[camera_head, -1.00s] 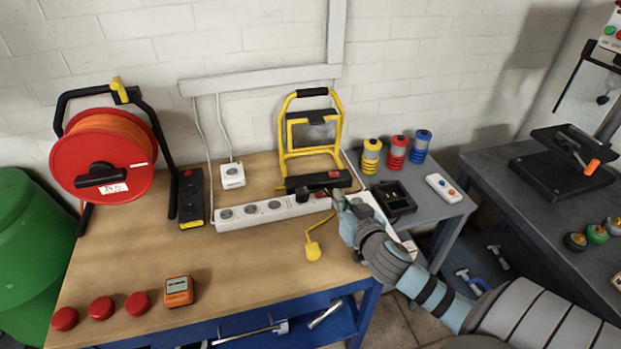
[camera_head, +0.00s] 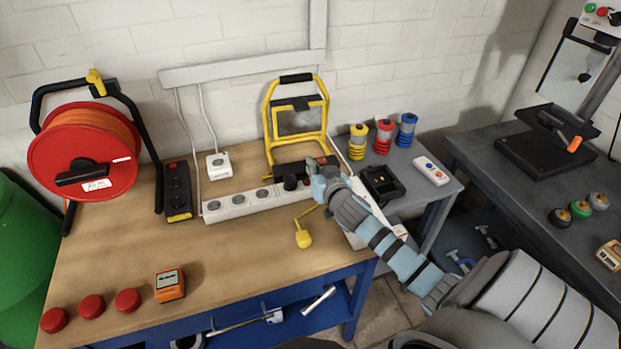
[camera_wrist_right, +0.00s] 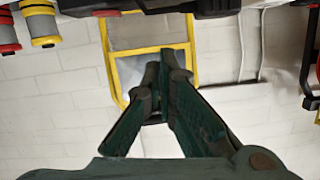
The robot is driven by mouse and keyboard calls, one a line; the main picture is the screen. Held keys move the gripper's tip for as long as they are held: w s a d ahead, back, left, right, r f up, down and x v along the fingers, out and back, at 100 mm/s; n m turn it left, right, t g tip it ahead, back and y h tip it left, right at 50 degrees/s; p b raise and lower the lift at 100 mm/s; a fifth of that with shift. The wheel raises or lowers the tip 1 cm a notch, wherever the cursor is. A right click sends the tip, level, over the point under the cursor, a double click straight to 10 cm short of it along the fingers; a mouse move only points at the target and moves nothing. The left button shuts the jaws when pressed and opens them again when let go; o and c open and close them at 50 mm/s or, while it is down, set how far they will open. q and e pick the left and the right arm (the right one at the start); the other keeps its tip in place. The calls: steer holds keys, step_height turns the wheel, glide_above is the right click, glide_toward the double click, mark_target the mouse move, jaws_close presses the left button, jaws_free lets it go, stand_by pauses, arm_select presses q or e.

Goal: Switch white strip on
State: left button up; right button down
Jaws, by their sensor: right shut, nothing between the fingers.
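The white power strip (camera_head: 220,209) lies along the back of the wooden workbench, with round sockets and a black plug (camera_head: 290,183) in it. Its right end is hidden behind my right gripper (camera_head: 316,178), so I cannot see a switch or its state there. My right gripper is at that end, seemingly just above it; I cannot tell whether it touches. In the right wrist view its two fingers (camera_wrist_right: 165,68) meet at the tips with nothing between them. The strip cannot be made out in that view. My left gripper is not in view.
A yellow-framed work lamp (camera_head: 268,112) stands behind the strip. A black socket strip (camera_head: 177,190), white adapter (camera_head: 219,165) and red cable reel (camera_head: 80,150) are left. The bench's middle is clear.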

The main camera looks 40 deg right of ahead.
steer(key=shift+w+a+f+b, duration=0.1)
steer(key=shift+w+f+b, duration=0.2)
steer(key=shift+f, duration=0.75)
steer(key=shift+w+f+b, duration=0.15)
steer(key=shift+f+b, duration=0.1)
steer(key=shift+f, duration=0.8)
steer(key=shift+a+f+b, duration=0.15)
steer(key=shift+f+b, duration=0.2)
steer(key=shift+f, duration=0.05)
steer(key=shift+a+f+n, duration=0.1)
steer(key=shift+n, duration=0.2)
steer(key=r+p, duration=0.4)
steer(key=r, duration=0.1)
steer(key=shift+w+a+p, duration=0.2)
steer(key=shift+a+p, duration=0.1)
steer(key=shift+p, duration=0.05)
steer(key=v, duration=1)
steer(key=shift+a+f, duration=0.3)
steer(key=shift+f, duration=0.1)
